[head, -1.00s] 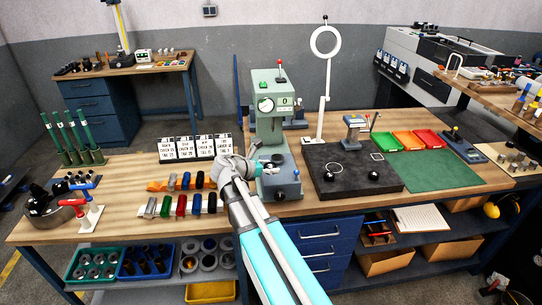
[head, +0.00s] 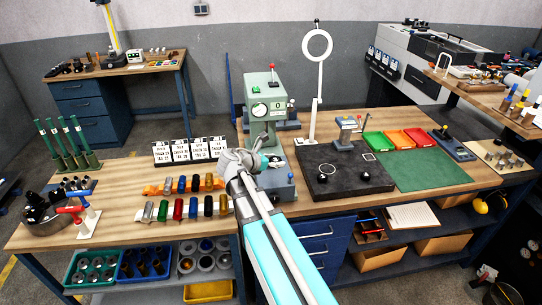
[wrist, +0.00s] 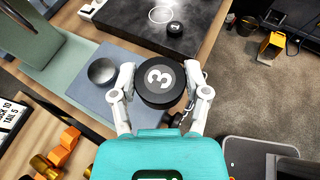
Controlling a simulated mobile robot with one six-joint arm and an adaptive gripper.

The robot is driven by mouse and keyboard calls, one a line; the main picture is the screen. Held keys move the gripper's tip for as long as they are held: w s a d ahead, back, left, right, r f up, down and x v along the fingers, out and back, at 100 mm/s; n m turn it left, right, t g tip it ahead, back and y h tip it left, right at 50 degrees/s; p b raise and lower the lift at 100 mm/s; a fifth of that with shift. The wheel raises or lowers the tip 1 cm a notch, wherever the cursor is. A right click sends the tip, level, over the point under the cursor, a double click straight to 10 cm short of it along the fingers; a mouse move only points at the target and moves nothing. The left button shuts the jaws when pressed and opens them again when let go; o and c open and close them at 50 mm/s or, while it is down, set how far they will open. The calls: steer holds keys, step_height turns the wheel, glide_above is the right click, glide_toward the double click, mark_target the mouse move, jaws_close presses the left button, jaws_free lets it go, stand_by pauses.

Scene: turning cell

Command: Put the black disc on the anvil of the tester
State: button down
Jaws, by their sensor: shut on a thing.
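The held disc cannot be made out in the head view.
Number cards (head: 190,150) and several coloured pieces (head: 180,207) stand to the left. A ring stand (head: 313,100) rises behind the plate.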

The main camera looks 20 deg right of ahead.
steer(key=s+d+r+p, duration=0.2)
steer(key=d+r+p, duration=0.2)
steer(key=d+r, duration=0.1)
steer(key=shift+w, duration=0.1)
stand_by(0.3)
steer(key=w+f+b, duration=0.2)
steer(key=w, duration=0.2)
steer(key=w+f+b, duration=0.3)
steer(key=w, duration=0.1)
steer(key=w+f+b, duration=0.3)
steer(key=w, duration=0.1)
steer(key=shift+w+a+f, duration=0.15)
steer(key=shift+w+a, duration=0.05)
steer(key=shift+a, duration=0.1)
steer(key=shift+w+f+b, duration=0.3)
steer(key=shift+b, duration=0.25)
steer(key=shift+f, duration=0.1)
steer(key=shift+w+f+b, duration=0.45)
steer(key=shift+f+b, duration=0.05)
steer(key=shift+b, duration=0.1)
steer(key=shift+f+b, duration=1.4)
